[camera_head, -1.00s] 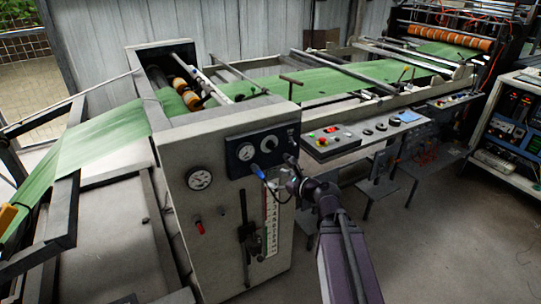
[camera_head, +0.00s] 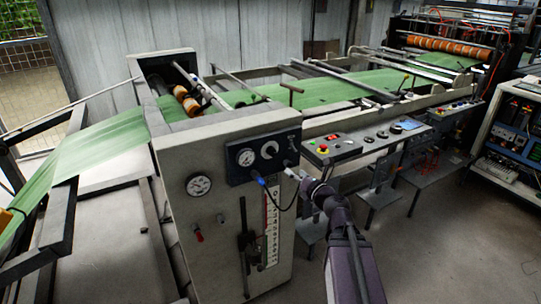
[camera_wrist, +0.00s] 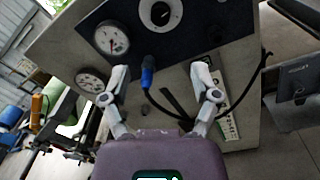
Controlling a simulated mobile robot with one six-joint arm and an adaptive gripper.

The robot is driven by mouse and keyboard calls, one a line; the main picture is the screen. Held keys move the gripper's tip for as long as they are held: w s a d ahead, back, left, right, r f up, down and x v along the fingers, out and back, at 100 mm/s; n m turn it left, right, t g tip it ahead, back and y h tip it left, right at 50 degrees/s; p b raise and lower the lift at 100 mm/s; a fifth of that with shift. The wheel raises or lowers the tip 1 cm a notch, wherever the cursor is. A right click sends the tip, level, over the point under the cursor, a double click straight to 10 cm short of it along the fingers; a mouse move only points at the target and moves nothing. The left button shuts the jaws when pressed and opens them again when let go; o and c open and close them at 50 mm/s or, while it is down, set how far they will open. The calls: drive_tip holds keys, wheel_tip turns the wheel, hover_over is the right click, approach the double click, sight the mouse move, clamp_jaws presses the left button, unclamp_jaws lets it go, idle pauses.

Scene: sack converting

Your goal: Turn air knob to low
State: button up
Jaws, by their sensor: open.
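A dark control panel (camera_head: 236,171) is on the front face of the pale machine cabinet. The round knob with a pale ring and dark centre (camera_head: 269,149) sits right of a small gauge (camera_head: 246,157); its setting is too small to read. In the wrist view the knob (camera_wrist: 160,13) is at the top edge, partly cut off, beyond the fingertips. My gripper (camera_head: 291,173) is near the panel's lower right, apart from the knob. In the wrist view my gripper (camera_wrist: 160,73) has its fingers spread, with nothing held between them.
A blue cable connector (camera_wrist: 148,74) with a black cable projects below the panel, appearing between my fingers. A larger gauge (camera_head: 199,186) and a red lever (camera_head: 198,236) are to the left. A button console (camera_head: 331,149) stands to the right. Open floor lies in front.

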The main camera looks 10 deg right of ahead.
sight(273, 154)
drive_tip(key=x, duration=1.3)
drive_tip(key=shift+w+a, duration=0.15)
drive_tip(key=shift+w, duration=0.15)
clamp_jaws()
drive_tip(key=c, duration=1.1)
unclamp_jaws()
drive_tip(key=shift+a, duration=0.25)
drive_tip(key=shift+d+f, duration=0.1)
drive_tip(key=shift+d, duration=0.1)
